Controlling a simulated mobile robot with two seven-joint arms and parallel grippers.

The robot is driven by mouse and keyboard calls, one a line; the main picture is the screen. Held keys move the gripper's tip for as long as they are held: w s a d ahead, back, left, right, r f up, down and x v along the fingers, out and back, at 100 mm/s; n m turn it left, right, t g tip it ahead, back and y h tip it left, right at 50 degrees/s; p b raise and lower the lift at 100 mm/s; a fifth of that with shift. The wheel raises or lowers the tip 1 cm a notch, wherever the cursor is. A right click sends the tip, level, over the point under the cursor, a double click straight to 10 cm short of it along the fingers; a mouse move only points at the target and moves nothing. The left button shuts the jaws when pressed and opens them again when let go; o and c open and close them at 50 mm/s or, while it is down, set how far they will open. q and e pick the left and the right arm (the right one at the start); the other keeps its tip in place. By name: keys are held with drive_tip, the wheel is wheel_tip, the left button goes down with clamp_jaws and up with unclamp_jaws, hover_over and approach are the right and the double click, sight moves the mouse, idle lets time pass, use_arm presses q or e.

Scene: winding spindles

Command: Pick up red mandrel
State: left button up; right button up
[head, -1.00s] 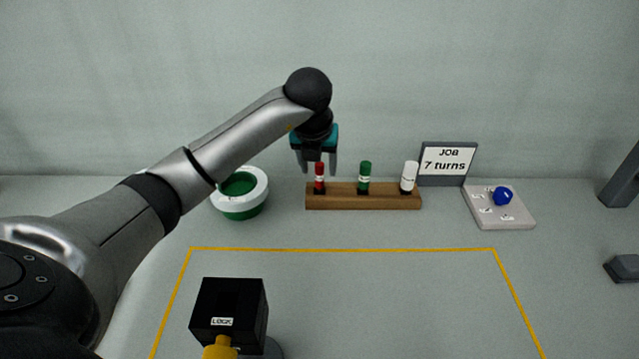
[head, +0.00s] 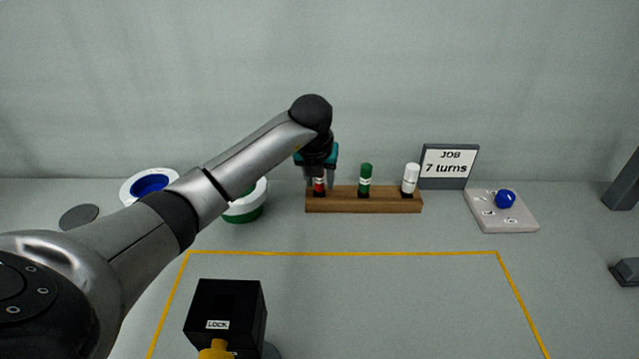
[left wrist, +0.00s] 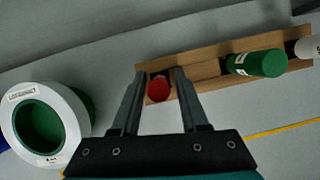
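The red mandrel (head: 319,188) stands upright in the left slot of a wooden rack (head: 342,205). My left gripper (head: 318,185) is lowered over it from above, with a finger on each side. In the left wrist view the red mandrel's round top (left wrist: 159,88) lies between the two open fingers (left wrist: 160,75), with a gap on both sides, closer to the left finger. The gripper hides the mandrel's upper part in the head view. My right gripper is not in view.
A green mandrel (head: 365,180) and a white mandrel (head: 410,179) stand in the same rack. A green-and-white spool (head: 247,212) and a blue-and-white spool (head: 128,190) are to the left. A "7 turns" sign (head: 448,167), a pad with a blue knob (head: 504,220) and a black LOCK box (head: 228,305) are nearby.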

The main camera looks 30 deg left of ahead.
use_arm(q)
clamp_jaws()
idle(0.4)
